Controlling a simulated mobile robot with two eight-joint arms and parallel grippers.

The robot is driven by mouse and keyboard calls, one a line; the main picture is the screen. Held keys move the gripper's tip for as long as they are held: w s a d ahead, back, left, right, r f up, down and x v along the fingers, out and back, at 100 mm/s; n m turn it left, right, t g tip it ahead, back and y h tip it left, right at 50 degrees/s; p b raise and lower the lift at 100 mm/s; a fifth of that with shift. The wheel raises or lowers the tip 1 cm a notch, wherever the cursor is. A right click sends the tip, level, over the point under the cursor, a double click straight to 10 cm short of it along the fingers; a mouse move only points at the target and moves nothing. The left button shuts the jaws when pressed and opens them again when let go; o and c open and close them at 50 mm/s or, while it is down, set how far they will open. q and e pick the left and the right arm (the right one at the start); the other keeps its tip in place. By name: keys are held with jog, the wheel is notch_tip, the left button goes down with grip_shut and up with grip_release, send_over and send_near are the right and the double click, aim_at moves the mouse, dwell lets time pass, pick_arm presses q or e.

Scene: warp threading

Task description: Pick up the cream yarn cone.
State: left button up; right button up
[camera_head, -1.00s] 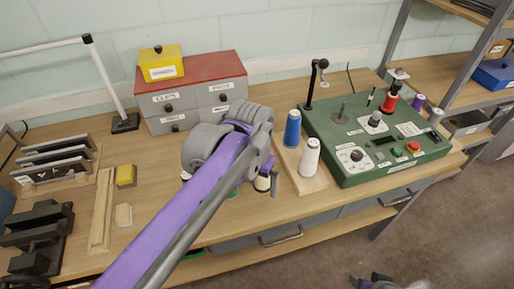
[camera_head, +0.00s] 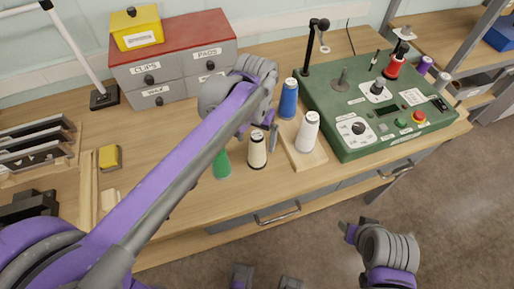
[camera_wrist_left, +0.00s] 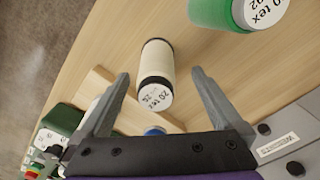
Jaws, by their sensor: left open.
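The cream yarn cone (camera_head: 257,151) stands upright on the wooden table, with black bands at its top and bottom. My left gripper (camera_head: 258,132) is over the table just behind it in the head view. In the left wrist view, the cream cone (camera_wrist_left: 157,65) shows between and beyond the two spread fingers of my left gripper (camera_wrist_left: 160,83), with a gap on both sides. The left gripper is open and holds nothing. My right gripper (camera_head: 359,229) is low at the bottom right, over the floor; its jaws are not clear.
A green cone (camera_head: 221,165) stands close left of the cream one. A blue cone (camera_head: 289,100) and a white cone (camera_head: 308,130) stand on a wooden board (camera_head: 306,158) to the right. A green control panel (camera_head: 345,146) lies beyond. Drawers (camera_head: 174,77) stand behind.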

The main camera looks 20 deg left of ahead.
pick_arm(q)
jog(key=f, duration=0.4)
jog(key=shift+d, duration=0.2)
jog(key=c, duration=1.4)
